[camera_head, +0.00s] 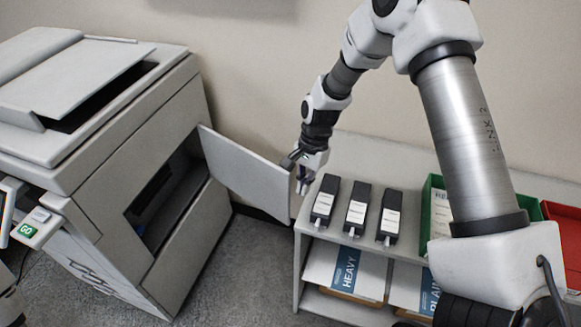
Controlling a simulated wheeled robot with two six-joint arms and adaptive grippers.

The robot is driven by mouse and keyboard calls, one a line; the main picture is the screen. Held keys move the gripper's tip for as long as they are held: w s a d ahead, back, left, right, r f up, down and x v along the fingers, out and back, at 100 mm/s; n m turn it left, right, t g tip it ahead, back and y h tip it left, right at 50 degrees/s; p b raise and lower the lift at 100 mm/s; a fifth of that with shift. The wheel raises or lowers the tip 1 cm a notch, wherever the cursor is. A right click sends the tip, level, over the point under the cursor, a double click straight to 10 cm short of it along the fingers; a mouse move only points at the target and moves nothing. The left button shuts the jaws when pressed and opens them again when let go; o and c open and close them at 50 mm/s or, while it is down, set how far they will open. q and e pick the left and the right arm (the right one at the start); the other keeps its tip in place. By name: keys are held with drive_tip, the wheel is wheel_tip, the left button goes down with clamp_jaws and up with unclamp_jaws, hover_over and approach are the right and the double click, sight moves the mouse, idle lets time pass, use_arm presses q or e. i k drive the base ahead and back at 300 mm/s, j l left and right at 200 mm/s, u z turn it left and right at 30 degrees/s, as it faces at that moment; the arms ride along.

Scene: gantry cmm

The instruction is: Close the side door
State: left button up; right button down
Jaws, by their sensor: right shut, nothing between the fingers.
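The side door (247,172) is a light grey panel on the right side of the copier (120,150). It stands open, swung out to the right, and a dark opening (165,200) shows in the copier's side. My right gripper (302,184) is shut and empty at the door's free right edge. I cannot tell whether it touches the door. My right arm comes in from the right above the shelf. My left gripper is not in view.
A low shelf unit (299,268) stands right of the door, with three black cartridges (357,209) on top. A green tray (427,205) and a red tray (563,216) sit further right. Paper packs lie below. Grey floor is free between copier and shelf.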

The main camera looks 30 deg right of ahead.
sight(266, 184)
drive_tip(key=i+l, duration=0.65)
drive_tip(key=i, duration=0.1)
